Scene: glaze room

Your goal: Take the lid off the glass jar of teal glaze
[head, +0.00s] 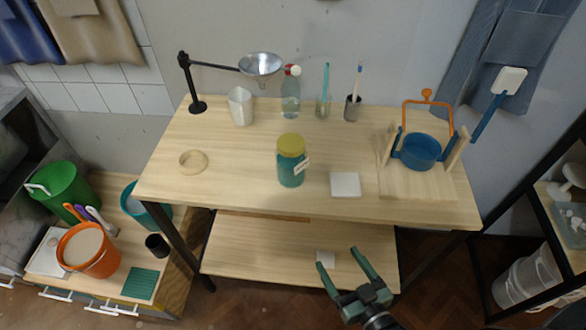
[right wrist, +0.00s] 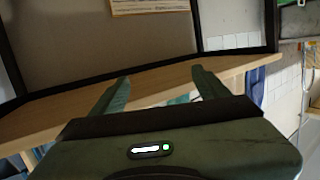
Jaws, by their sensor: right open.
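The glass jar of teal glaze (head: 291,173) stands upright on the wooden table, near its middle. Its yellow lid (head: 290,144) sits on top, and a white tag hangs at the jar's right side. My right gripper (head: 338,258) is open and empty, in front of the table's front edge and below right of the jar in the head view. Its two green fingers also show in the right wrist view (right wrist: 157,88), apart with nothing held between them. The jar cannot be made out clearly in that view. My left gripper is not in view.
On the table (head: 235,180) are a white tile (head: 345,184), a wooden ring (head: 193,161), and a blue pot (head: 418,152) in a wooden frame at right. A white cup (head: 240,106), a bottle (head: 290,95) and brush holders line the back. Table around the jar is clear.

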